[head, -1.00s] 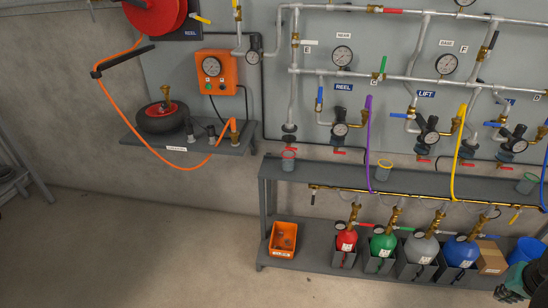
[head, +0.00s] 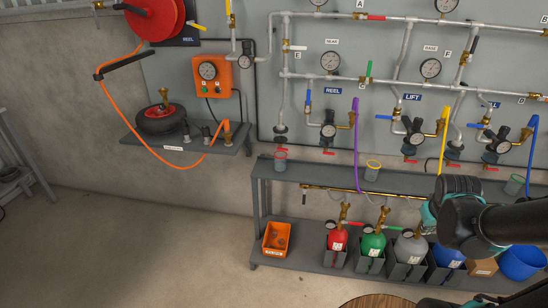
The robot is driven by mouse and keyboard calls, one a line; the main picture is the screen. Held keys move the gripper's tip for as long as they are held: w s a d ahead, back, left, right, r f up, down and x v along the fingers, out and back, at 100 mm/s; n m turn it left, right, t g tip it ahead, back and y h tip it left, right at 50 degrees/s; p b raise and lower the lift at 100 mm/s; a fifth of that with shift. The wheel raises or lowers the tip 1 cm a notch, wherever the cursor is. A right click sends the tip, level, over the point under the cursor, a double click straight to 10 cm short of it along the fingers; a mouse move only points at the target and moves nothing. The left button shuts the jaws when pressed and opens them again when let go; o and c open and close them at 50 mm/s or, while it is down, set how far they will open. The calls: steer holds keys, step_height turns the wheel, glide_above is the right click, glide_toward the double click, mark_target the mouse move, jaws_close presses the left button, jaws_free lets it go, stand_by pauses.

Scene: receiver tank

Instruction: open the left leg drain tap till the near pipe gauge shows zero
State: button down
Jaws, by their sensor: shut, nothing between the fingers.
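The near pipe gauge (head: 331,62), a round white dial under the NEAR label, sits on the grey board. Its needle is too small to read. The left leg pipe (head: 281,105) runs down the board's left side to a dark fitting (head: 281,129). The drain tap (head: 282,150) seems to be the small red-handled part below it, just above a red-rimmed cup (head: 281,160) on the shelf. Its handle angle is too small to tell. My arm shows at the lower right, far from this tap. My gripper's fingers cannot be made out.
Another red-handled tap (head: 327,152) hangs under the REEL regulator (head: 328,131). Gas bottles stand on the lower shelf, including a red one (head: 337,240), beside an orange bin (head: 277,239). A wooden round top (head: 377,301) shows at the bottom. The floor at left is clear.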

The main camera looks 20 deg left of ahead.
mark_target(282, 149)
steer(key=w+a+n+t, duration=0.5)
steer(key=w+a+n, duration=1.3)
steer(key=w+a, duration=0.6)
steer(key=a+f+n+t+y, duration=0.1)
steer(key=a+f+n, duration=0.35)
steer(key=a, duration=0.65)
steer(key=a+f+n+t+y, duration=0.25)
steer(key=a+n, duration=0.35)
steer(key=a, duration=0.4)
steer(key=a+f+n+y, duration=0.1)
steer(key=a+f+n, duration=0.4)
steer(key=a, duration=0.6)
steer(key=shift+n, duration=0.35)
steer(key=x, duration=0.5)
steer(key=r+x, duration=0.1)
steer(key=x, duration=0.2)
steer(key=shift+w+a+f, duration=0.1)
steer(key=shift+w+a, duration=0.15)
steer(key=shift+w, duration=0.25)
steer(key=shift+d+r, duration=0.15)
steer(key=shift+r, duration=1.9)
